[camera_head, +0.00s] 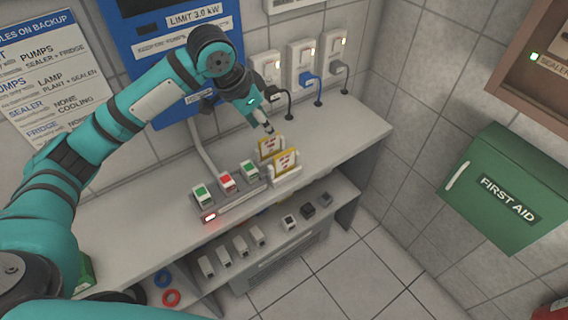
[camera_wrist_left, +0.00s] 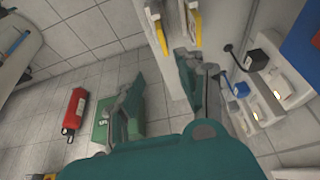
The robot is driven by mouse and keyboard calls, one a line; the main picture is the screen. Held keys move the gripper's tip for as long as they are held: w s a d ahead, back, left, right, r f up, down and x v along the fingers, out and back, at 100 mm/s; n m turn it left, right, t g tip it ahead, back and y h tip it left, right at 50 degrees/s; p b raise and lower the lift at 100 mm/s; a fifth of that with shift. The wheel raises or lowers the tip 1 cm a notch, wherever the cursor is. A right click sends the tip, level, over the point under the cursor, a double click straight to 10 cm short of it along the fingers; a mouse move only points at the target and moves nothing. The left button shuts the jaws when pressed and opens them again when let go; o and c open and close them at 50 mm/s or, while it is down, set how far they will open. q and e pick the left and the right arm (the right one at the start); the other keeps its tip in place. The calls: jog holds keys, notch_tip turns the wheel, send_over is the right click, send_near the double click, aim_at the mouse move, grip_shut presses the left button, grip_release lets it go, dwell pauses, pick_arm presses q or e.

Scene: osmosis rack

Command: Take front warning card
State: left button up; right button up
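Two yellow-edged cards stand in a holder on the bench. The front warning card (camera_head: 286,164) is nearer the bench's front edge, and the rear card (camera_head: 269,147) stands behind it. My left gripper (camera_head: 268,128) is above and behind the cards, apart from them. In the left wrist view my left gripper (camera_wrist_left: 164,78) shows its two fingers spread with nothing between them. Yellow card edges (camera_wrist_left: 195,28) show beyond the fingers there, but I cannot tell which card is which. My right gripper is not in view.
A power strip (camera_head: 232,206) with green and red plugs lies left of the cards. Plugged wall sockets (camera_head: 302,60) with cables are behind. A green first aid box (camera_head: 495,190) hangs at right. A lower shelf (camera_head: 325,207) holds several small plugs.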

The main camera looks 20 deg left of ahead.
aim_at(283, 153)
pick_arm(q)
jog(key=p+x, duration=0.2)
jog(key=x, duration=1)
jog(key=shift+a, duration=0.1)
jog(key=p+x, duration=0.1)
jog(key=x, duration=0.1)
jog(key=p+x, duration=0.1)
jog(key=x, duration=0.1)
jog(key=shift+w+a+f, duration=0.1)
jog(key=shift+a+f, duration=0.05)
jog(key=shift+a, duration=0.05)
jog(key=shift+w+d+f, duration=0.1)
jog(key=shift+w+f, duration=0.05)
jog(key=shift+f, duration=0.4)
grip_shut()
